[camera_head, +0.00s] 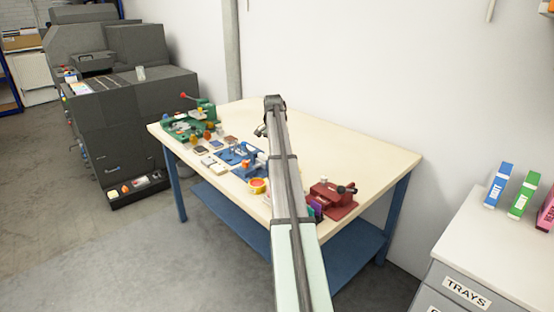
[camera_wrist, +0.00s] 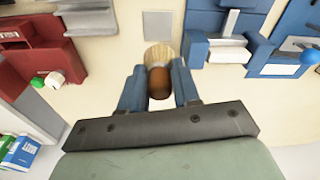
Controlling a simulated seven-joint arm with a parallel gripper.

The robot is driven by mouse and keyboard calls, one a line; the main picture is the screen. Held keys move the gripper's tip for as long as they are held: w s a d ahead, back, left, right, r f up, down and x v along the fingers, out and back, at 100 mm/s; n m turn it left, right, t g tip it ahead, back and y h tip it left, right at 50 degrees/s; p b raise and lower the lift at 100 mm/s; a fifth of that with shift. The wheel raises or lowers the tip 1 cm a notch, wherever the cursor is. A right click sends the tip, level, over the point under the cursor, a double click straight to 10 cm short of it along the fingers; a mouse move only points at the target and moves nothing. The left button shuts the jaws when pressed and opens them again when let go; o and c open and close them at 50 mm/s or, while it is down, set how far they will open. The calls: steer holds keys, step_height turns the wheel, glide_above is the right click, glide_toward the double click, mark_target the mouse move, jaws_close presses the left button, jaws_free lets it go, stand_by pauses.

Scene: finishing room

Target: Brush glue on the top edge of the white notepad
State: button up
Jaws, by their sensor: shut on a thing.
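My gripper (camera_wrist: 160,90) is shut on a brush-like tool with a rounded orange-brown end (camera_wrist: 160,83). A pale yellowish part (camera_wrist: 159,54) shows beyond the fingers; I cannot tell whether it is bristles. In the head view my gripper (camera_head: 262,131) is over the back of the table. A blue fixture (camera_head: 233,155) stands on the table to its left and nearer the front. It also shows at the right of the wrist view (camera_wrist: 262,58), with a white slab (camera_wrist: 297,43) that may be the white notepad. A yellow pot with a red-orange top (camera_head: 258,186) stands at the front edge.
A red clamp device (camera_head: 330,200) stands right of my arm, and also shows in the wrist view (camera_wrist: 35,50). A green device (camera_head: 190,122) stands at the left end, with several small pads (camera_head: 207,161) between. The back and right of the tabletop (camera_head: 350,150) are clear.

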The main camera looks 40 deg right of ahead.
stand_by(0.4)
steer(key=shift+a+r+t, duration=0.1)
steer(key=shift+a+t, duration=0.1)
steer(key=shift+t, duration=0.2)
steer(key=s+a+t+y, duration=0.1)
steer(key=a+t+y, duration=0.1)
steer(key=a, duration=0.8)
steer(key=shift+t, duration=0.4)
steer(key=shift+s+f, duration=0.1)
steer(key=shift+f, duration=2.9)
steer(key=shift+f, duration=0.75)
